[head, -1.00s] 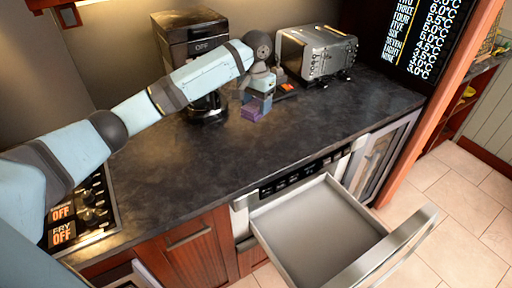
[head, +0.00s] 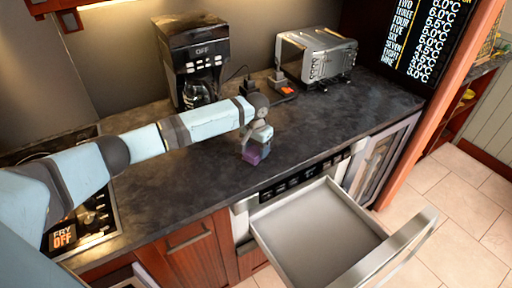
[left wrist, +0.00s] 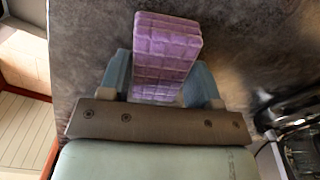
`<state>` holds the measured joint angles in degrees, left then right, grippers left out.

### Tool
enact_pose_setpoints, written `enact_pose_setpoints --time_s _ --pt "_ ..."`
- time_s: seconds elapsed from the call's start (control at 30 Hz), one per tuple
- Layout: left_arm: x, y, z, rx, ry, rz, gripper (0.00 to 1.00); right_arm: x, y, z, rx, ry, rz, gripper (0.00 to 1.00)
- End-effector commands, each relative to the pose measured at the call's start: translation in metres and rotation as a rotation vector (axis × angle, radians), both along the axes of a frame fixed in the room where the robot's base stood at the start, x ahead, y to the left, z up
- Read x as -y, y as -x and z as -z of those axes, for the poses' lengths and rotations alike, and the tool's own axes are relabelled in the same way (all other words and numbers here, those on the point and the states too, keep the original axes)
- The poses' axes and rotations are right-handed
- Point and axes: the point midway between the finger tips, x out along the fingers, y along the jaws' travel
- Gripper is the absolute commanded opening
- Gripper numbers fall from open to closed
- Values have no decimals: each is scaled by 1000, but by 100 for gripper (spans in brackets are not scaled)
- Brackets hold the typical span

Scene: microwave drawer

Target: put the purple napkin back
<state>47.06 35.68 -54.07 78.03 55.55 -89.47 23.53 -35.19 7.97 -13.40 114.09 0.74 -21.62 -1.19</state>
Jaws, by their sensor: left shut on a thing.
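The purple napkin (head: 252,156) is a folded, block-like bundle with a grid pattern. It shows clearly in the left wrist view (left wrist: 166,50). My left gripper (head: 256,150) is shut on it over the dark countertop, short of the front edge and behind the drawer. In the left wrist view the two blue fingers (left wrist: 163,85) press on either side of it. Whether the napkin is clear of the counter or touching it cannot be told. The microwave drawer (head: 322,225) is pulled out, and its grey inside is empty. My right gripper is out of view.
A coffee maker (head: 188,55) with a glass pot and a toaster (head: 316,56) stand at the back of the dark counter (head: 180,185). A cooktop (head: 95,215) is at the left. The counter between my gripper and the drawer is clear.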

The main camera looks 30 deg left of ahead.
Motion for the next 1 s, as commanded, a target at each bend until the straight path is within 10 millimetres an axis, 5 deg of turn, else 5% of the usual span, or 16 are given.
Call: enact_pose_setpoints --time_s 0.27,0.3,0.4,0.73,1.0 --pt "0 0 1 0 1 0 32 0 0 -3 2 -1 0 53" --pt "0 0 2 0 1 1 62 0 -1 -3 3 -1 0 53" --pt "0 0 2 0 0 1 83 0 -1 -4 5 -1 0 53" --pt "0 0 -2 2 -1 0 83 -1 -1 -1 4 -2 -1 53" --pt "0 -1 -48 4 1 1 83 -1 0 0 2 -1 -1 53"
